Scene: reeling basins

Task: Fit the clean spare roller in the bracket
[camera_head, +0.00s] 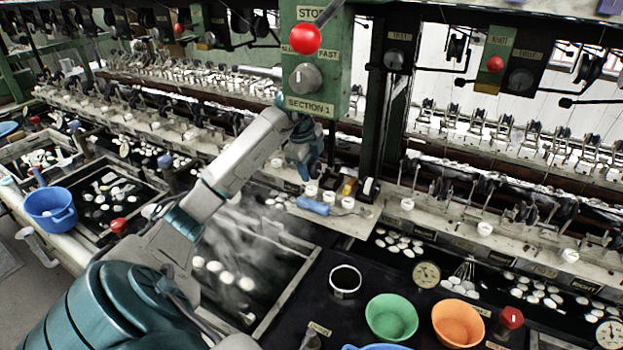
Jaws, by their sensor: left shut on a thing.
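My left arm reaches in from the lower left, and its gripper (308,160) is at the machine's front rail, just below the green SECTION 1 control box. It is shut on a small dark round thing that looks like the roller (315,169); the fingers hide most of it. I cannot make out the bracket behind the gripper, nor whether the roller touches it. Just below and to the right is a small pale shelf (333,219) with a blue-handled tool (313,206), a yellow piece (349,187) and a black piece with a pale face (369,190). My right gripper is out of view.
The green control box (315,60) with a red knob (305,39) hangs directly above the gripper. A steaming basin (285,316) lies below my forearm. Green (391,317) and orange (459,323) bowls and a metal ring (345,281) stand at the front. A blue basin (51,208) is at left.

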